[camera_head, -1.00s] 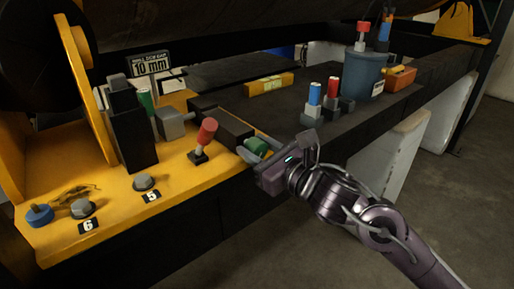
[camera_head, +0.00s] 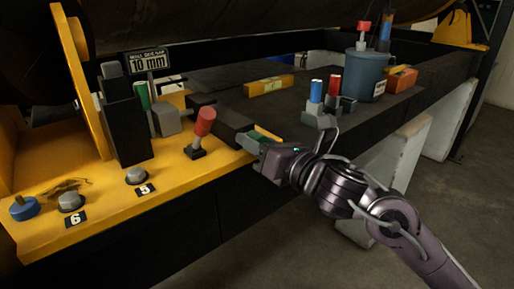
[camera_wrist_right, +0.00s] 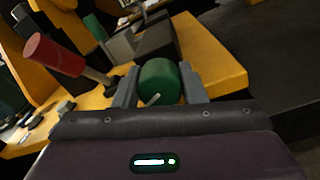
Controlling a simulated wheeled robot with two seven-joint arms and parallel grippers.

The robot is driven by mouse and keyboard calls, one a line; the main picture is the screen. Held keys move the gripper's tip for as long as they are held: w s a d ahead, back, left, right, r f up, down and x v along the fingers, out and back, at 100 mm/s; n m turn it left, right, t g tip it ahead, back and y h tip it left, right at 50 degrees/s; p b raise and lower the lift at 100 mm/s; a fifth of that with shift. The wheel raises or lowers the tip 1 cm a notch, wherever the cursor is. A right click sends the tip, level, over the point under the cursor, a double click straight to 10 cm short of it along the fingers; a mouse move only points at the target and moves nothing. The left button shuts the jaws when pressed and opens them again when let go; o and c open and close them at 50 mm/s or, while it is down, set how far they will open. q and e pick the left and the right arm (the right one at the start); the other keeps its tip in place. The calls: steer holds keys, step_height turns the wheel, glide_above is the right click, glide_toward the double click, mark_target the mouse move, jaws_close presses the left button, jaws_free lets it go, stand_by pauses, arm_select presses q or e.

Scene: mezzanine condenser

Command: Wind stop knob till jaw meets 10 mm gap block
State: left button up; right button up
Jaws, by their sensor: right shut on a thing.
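The green stop knob (camera_wrist_right: 160,80) sits between the two grey fingers of my right gripper (camera_wrist_right: 159,88) in the right wrist view, with a pale pin on its near side. A black block (camera_head: 220,122) is behind the knob. A grey block (camera_head: 172,119), which looks like the jaw, stands beyond it, near a black post (camera_head: 127,125). I cannot pick out the gap block or tell whether the jaw touches it. My left gripper is out of view.
A red-handled lever (camera_head: 202,126) stands close left of the gripper. A "10 mm" sign (camera_head: 148,64) is behind the post. Grey buttons (camera_head: 137,175) and a blue knob (camera_head: 24,208) are at the front left. A yellow box (camera_head: 268,85) and blue tub (camera_head: 365,75) stand farther back.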

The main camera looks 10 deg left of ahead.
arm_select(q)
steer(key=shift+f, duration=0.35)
arm_select(e)
steer(key=shift+m, duration=0.6)
steer(key=o, duration=1)
steer(key=shift+s+d+f+b, duration=0.1)
steer(key=shift+d+b, duration=0.1)
steer(key=shift+b, duration=0.1)
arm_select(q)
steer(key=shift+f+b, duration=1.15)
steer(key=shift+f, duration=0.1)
arm_select(e)
steer(key=shift+v, duration=3.65)
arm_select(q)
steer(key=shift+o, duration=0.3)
